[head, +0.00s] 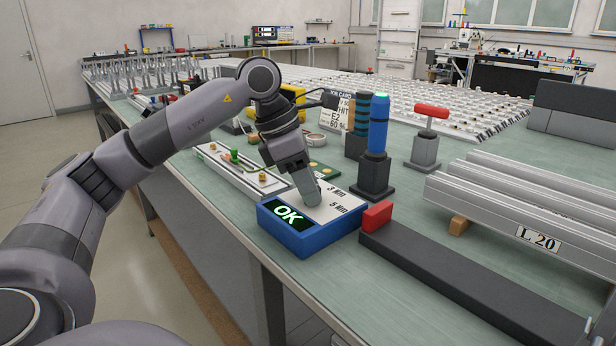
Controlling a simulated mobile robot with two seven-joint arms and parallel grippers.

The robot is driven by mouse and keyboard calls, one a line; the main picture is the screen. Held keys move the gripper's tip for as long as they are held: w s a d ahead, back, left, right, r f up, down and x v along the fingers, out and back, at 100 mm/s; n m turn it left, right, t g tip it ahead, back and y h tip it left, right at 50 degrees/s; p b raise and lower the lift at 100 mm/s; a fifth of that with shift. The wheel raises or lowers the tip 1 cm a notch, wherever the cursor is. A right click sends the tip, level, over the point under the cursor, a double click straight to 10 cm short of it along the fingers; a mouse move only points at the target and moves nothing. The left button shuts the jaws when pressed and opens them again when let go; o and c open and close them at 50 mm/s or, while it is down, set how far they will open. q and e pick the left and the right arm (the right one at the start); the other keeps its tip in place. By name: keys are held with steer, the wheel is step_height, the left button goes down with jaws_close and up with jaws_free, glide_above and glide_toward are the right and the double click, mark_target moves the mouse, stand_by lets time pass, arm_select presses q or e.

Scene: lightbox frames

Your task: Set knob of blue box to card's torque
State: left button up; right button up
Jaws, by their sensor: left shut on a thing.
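The blue box (310,239) sits near the table's front edge. Its dark front display shows a green "OK" (287,214). Its pale top carries the marks "3 Nm" and "5 Nm". My left gripper (311,200) points down onto the top of the box, shut on the knob. The fingers hide the knob, so its pointing direction cannot be told. The job card (336,112) stands behind, partly covered by my arm and a tool. "JOB CARD", "HIT" and "E2" can be read in part; no torque is clear. My right gripper is out of view.
A blue screwdriver (378,128) stands in a black holder right behind the box. A red-handled tool (430,112) stands farther right. A dark bar with a red end (377,216) and aluminium profiles (530,205) lie to the right. A rail with small parts (225,165) lies left.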

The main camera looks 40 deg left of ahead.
arm_select(q)
steer(key=shift+m+h+p, duration=0.3)
steer(key=shift+m+p, duration=0.05)
steer(key=shift+m, duration=0.45)
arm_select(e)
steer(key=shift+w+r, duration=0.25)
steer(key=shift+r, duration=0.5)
arm_select(q)
steer(key=o, duration=1)
steer(key=shift+g, duration=0.3)
steer(key=shift+o, duration=0.2)
steer(key=shift+r, duration=0.1)
steer(key=p+v, duration=0.1)
steer(key=v, duration=0.5)
steer(key=shift+s+a+r, duration=0.15)
steer(key=shift+r, duration=0.3)
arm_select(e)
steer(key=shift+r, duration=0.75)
arm_select(q)
steer(key=shift+p, duration=0.3)
